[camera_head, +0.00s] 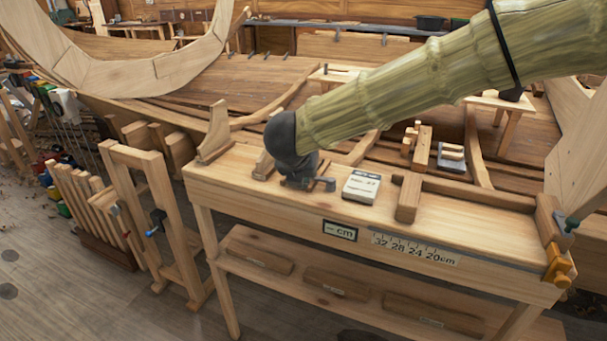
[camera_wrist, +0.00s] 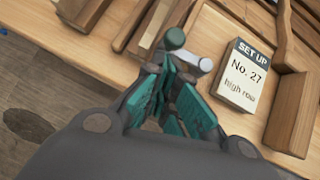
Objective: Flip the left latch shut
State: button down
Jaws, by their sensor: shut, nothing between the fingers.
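My gripper (camera_head: 300,178) is over the left end of the wooden workbench in the head view, pointing down. Its dark body hides most of a grey metal latch-like fitting (camera_head: 325,184). In the wrist view my teal-padded fingers (camera_wrist: 172,72) are shut with nothing between them. The fitting's pale grey rod (camera_wrist: 188,58) and round ends lie right at the fingertips. I cannot tell whether they touch, or whether the fitting is open or closed.
A white card block (camera_head: 361,187) reading "No. 27" stands just right of the fitting; it also shows in the wrist view (camera_wrist: 243,75). A wooden block (camera_head: 409,198) and long rail lie farther right. A yellow clamp (camera_head: 559,265) is at the bench's right end. A wooden frame (camera_head: 150,200) stands left.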

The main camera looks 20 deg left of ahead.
jog(key=b+v, duration=0.1)
jog(key=v, duration=1)
jog(key=shift+s+d, duration=0.25)
jog(key=shift+s, duration=0.4)
jog(key=shift+f, duration=0.15)
